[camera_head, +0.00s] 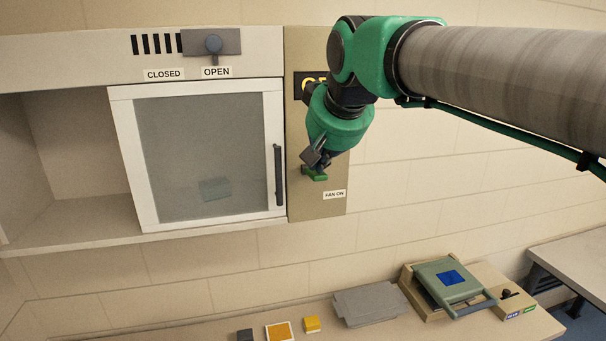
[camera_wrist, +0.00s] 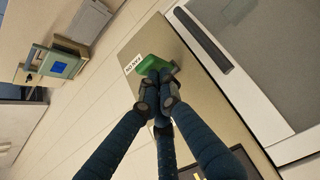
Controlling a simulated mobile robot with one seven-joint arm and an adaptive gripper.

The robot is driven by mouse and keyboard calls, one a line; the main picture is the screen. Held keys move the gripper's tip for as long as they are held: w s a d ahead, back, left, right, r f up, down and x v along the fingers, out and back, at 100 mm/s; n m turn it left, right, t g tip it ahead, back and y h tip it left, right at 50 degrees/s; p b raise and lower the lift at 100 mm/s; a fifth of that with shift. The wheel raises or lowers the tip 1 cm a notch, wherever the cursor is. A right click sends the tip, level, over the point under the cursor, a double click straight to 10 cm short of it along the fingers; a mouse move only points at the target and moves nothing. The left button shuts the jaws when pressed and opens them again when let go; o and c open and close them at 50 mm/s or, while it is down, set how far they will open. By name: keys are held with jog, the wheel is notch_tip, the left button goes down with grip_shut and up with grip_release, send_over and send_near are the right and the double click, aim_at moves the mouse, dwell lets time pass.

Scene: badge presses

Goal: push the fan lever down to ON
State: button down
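The green fan lever (camera_head: 314,175) sticks out from the beige panel (camera_head: 325,206) to the right of the cabinet door. It sits a little above and left of the FAN ON label (camera_head: 334,194). In the wrist view the lever (camera_wrist: 150,62) lies just beyond the fingertips, close to the label (camera_wrist: 133,65). My gripper (camera_head: 316,154) is right above the lever in the head view. Its fingertips (camera_wrist: 157,78) are drawn together at the lever and partly cover it. They look in contact, but the exact touch is hard to tell.
The cabinet's framed glass door (camera_head: 205,150) with a dark vertical handle (camera_head: 279,175) is just left of the panel. A slider (camera_head: 213,44) stands above the OPEN label. The bench below holds a green press (camera_head: 447,280) and a grey plate (camera_head: 370,304). The wall to the right is clear.

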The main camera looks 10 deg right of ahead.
jog(key=shift+s+f+t+b, duration=0.25)
jog(key=shift+f+t+b, duration=0.45)
jog(key=shift+b, duration=0.95)
jog(key=shift+s+f+t+b, duration=0.25)
jog(key=shift+f+t+b, duration=0.45)
jog(key=shift+b, duration=0.9)
jog(key=shift+s+f+b, duration=0.1)
jog(key=shift+f+b, duration=0.3)
jog(key=shift+b, duration=0.55)
jog(key=shift+r, duration=0.3)
jog(key=shift+r+p, duration=0.4)
jog(key=shift+r, duration=0.1)
jog(key=shift+s+r, duration=0.1)
jog(key=shift+r, duration=0.05)
jog(key=shift+s+r, duration=0.25)
jog(key=shift+r, duration=0.25)
jog(key=p, duration=0.2)
send_near(320, 178)
jog(key=s, duration=0.1)
jog(key=s+r, duration=0.1)
jog(key=s, duration=0.2)
jog(key=shift+s+r, duration=0.1)
jog(key=shift+r, duration=0.2)
